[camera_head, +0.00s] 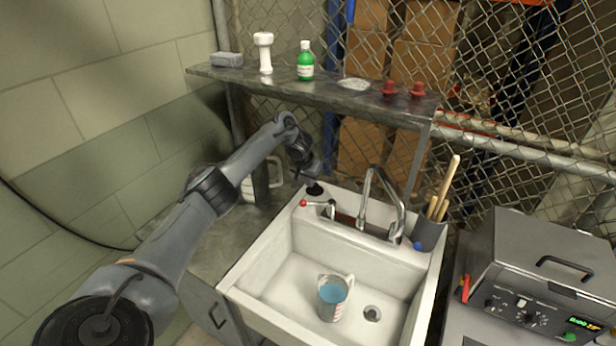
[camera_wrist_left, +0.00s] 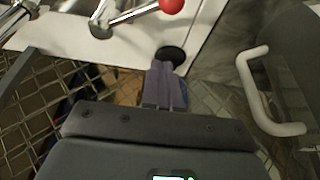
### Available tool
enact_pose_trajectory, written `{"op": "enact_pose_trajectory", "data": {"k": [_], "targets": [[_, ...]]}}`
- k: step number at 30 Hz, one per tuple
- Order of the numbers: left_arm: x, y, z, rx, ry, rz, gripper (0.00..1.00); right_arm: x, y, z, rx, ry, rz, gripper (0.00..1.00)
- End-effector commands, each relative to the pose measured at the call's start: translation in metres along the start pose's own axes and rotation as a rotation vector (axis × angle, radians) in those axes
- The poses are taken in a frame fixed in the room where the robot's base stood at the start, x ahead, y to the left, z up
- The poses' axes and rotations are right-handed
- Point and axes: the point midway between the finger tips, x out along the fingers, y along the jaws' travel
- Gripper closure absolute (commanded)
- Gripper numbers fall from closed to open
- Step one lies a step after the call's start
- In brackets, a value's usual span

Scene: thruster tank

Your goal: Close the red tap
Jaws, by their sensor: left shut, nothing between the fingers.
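The red tap is a chrome lever with a red ball end (camera_head: 303,203) at the back left of the white sink (camera_head: 262,258). Its lever points left in the head view. In the left wrist view the red ball (camera_wrist_left: 172,5) is at the top edge, beside the fingertips and apart from them. My left gripper (camera_head: 314,187) is shut and empty, just behind and right of the red ball. In the left wrist view its fingers (camera_wrist_left: 168,72) lie together next to a black round piece (camera_wrist_left: 172,55) on the sink rim. My right gripper is out of view.
A chrome spout (camera_head: 370,185) and a blue-ended tap (camera_head: 418,245) stand right of the red tap. A measuring jug (camera_head: 331,312) with blue liquid stands in the basin. A white-handled jug (camera_head: 262,183) stands left of my gripper. A metal shelf (camera_head: 330,92) runs above.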

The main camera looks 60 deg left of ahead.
Motion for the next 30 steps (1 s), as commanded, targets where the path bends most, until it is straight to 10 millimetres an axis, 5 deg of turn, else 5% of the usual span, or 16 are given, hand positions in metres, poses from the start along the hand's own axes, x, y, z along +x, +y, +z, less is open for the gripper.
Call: {"op": "enact_pose_trajectory", "data": {"k": [8,30], "targets": [[0.037,0.001,0.001,-0.001,0.000,0.001,1.00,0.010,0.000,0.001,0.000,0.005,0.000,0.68],[0.029,-0.001,0.038,0.002,0.001,-0.001,1.00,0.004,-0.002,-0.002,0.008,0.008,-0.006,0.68]]}}
